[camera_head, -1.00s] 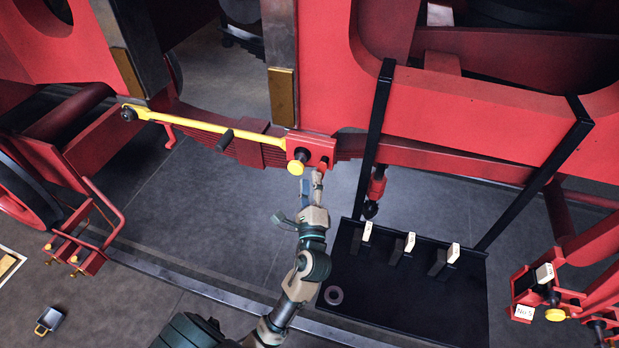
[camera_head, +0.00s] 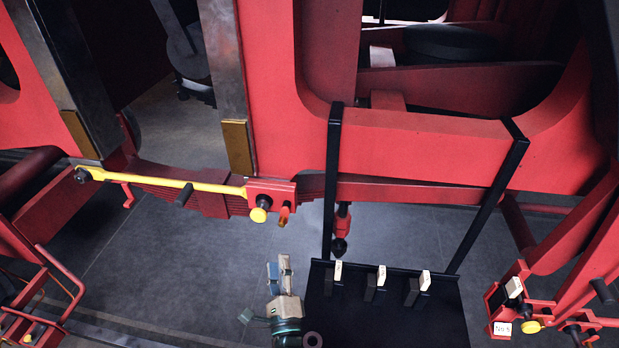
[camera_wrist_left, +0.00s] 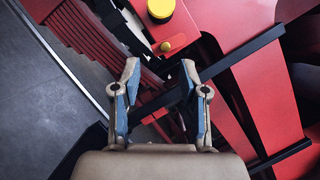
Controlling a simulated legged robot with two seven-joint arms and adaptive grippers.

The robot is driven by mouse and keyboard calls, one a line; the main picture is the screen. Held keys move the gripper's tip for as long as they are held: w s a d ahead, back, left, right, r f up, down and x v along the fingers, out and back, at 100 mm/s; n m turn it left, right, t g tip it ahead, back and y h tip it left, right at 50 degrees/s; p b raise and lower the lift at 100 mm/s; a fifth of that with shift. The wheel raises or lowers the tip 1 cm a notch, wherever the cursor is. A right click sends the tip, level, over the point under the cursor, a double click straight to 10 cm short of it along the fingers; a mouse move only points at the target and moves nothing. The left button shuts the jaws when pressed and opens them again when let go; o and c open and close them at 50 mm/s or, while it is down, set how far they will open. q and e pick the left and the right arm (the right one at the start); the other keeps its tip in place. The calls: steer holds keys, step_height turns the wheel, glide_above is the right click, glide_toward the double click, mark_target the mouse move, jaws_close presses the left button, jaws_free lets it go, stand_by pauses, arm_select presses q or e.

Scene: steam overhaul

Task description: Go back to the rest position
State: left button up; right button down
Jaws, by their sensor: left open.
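My left gripper (camera_head: 279,270) is low in the middle of the head view, below the red bracket (camera_head: 272,190) with the yellow knob (camera_head: 259,215). It is apart from the bracket. In the left wrist view its two fingers (camera_wrist_left: 162,100) stand spread with nothing between them. A yellow knob (camera_wrist_left: 161,8) shows beyond them at the top. A yellow lever (camera_head: 165,181) runs left from the bracket along the red frame. My right gripper is in neither view.
A black tray (camera_head: 385,325) with several white-tagged pegs hangs on black posts (camera_head: 332,180) just right of my left gripper. Red fittings (camera_head: 520,310) stand at the far right and a red rail (camera_head: 62,265) at the left. Grey floor (camera_head: 180,265) lies clear left of the gripper.

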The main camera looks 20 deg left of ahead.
arm_select(q)
steer(key=s+a+f+n+g+h, duration=0.1)
steer(key=s+f+n+g+h, duration=0.15)
steer(key=f, duration=0.35)
steer(key=s+f+n+g+h, duration=0.1)
steer(key=f+n+g, duration=0.1)
steer(key=f+n, duration=0.35)
steer(key=s+a+f+n+g+h, duration=0.1)
steer(key=f+n+g+h, duration=0.15)
steer(key=f, duration=0.45)
steer(key=s+d+f+n+g+h, duration=0.3)
steer(key=s+f+g, duration=0.1)
steer(key=s+f, duration=0.2)
steer(key=s+d+f+n+g+h, duration=0.2)
steer(key=s+d+f+n+g, duration=0.1)
steer(key=s+f, duration=0.35)
step_height(320, 180, down, 19)
steer(key=g, duration=0.1)
steer(key=s+a+f+g, duration=0.1)
steer(key=s+a+f, duration=0.2)
steer(key=s+f, duration=1.6)
step_height(320, 180, down, 3)
steer(key=shift+s+a+r+m, duration=0.1)
steer(key=shift+s+a+m, duration=0.1)
steer(key=shift+m, duration=0.15)
